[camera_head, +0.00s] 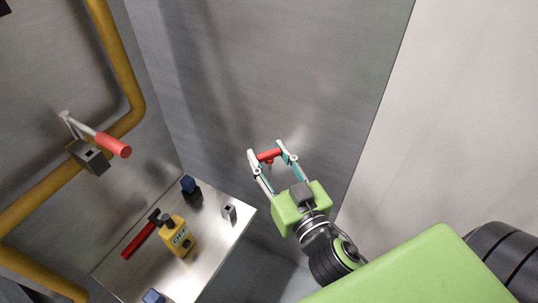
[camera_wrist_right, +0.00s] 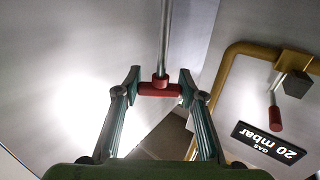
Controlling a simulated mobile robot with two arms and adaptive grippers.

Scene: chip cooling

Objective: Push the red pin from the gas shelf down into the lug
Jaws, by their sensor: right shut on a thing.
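The red pin (camera_head: 269,156) is a red crossbar with a collar and a long metal shaft, seen best in the right wrist view (camera_wrist_right: 158,90). My right gripper (camera_head: 267,151) is shut on the crossbar, one finger at each end. It holds the pin in the air, right of the gas shelf (camera_head: 215,247) and apart from it. In the wrist view the shaft points away from the gripper. A small grey block with a dark opening (camera_head: 229,211) stands near the shelf's right edge. I cannot tell whether it is the lug. My left gripper is not in view.
The shelf holds a yellow bottle (camera_head: 178,240), a red-handled hammer (camera_head: 139,240) and dark blue-capped items (camera_head: 191,190). A yellow pipe (camera_head: 128,60) with a red-handled valve (camera_head: 114,145) runs on the left wall. The wrist view shows a gas sign (camera_wrist_right: 269,143).

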